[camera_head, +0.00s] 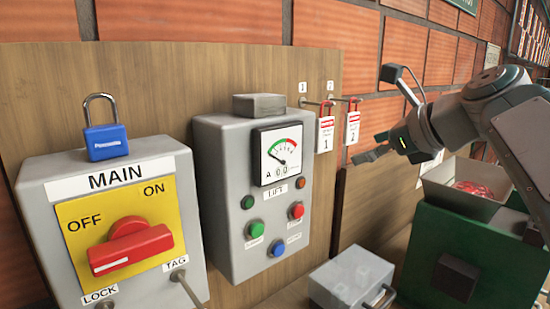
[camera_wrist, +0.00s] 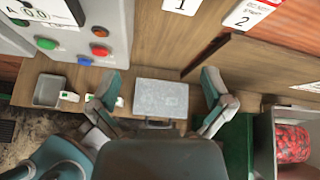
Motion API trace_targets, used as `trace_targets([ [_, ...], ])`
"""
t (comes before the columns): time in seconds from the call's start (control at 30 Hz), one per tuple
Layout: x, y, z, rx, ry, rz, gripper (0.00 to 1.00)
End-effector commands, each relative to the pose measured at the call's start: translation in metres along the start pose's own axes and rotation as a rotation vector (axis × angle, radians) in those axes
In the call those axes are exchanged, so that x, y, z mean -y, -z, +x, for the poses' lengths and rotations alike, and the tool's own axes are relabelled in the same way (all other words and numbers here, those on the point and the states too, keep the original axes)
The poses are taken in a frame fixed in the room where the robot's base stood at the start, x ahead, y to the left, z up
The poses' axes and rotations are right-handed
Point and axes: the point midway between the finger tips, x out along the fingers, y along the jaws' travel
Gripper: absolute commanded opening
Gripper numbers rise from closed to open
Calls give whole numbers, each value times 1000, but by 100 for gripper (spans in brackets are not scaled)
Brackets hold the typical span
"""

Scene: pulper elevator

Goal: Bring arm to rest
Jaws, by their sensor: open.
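My arm reaches in from the right edge in the head view, and my gripper (camera_head: 378,146) hangs in front of the wooden board, right of the lift control box. In the wrist view, my gripper (camera_wrist: 160,92) has its two fingers spread wide with nothing between them. Below and beyond the fingers lies a grey metal case (camera_wrist: 160,98) with a handle; it also shows in the head view (camera_head: 352,276). The gripper is apart from everything around it.
The MAIN switch box (camera_head: 120,235) with red knob and blue padlock (camera_head: 106,142) stands left. The lift box (camera_head: 222,190) has a gauge and buttons. Tags 1 (camera_head: 325,134) and 2 (camera_head: 352,128) hang near my gripper. A tray of red items (camera_head: 470,190) sits on a green cabinet (camera_head: 450,245).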

Motion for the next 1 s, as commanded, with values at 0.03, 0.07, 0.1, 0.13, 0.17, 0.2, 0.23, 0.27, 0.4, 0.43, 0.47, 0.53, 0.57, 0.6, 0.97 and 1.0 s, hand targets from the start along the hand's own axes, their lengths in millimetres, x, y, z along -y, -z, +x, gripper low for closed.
trace_targets([
  [0.03,-18,12,6,-45,-11,-114,100],
  [0.07,-27,21,9,-74,-18,-188,100],
  [0.1,-39,32,13,-112,-30,-288,100],
  [0.13,-48,42,15,-140,-41,-364,100],
  [0.17,-57,51,18,-167,-54,-441,100],
  [0.2,-68,63,20,-201,-73,-546,100],
  [0.23,-77,72,22,-226,-92,-625,100],
  [0.27,-85,82,23,-250,-109,-704,100],
  [0.4,-124,128,27,-346,-222,-1087,100],
  [0.43,-132,139,28,-363,-251,-1171,100],
  [0.47,-140,149,28,-379,-282,-1255,100],
  [0.53,-158,173,28,-409,-358,-1454,100],
  [0.57,-165,184,28,-420,-394,-1540,100],
  [0.6,-174,198,28,-432,-443,-1655,100],
  [0.97,-217,273,24,-437,-758,-2289,100],
  [1.0,-218,274,24,-436,-764,-2299,100],
])
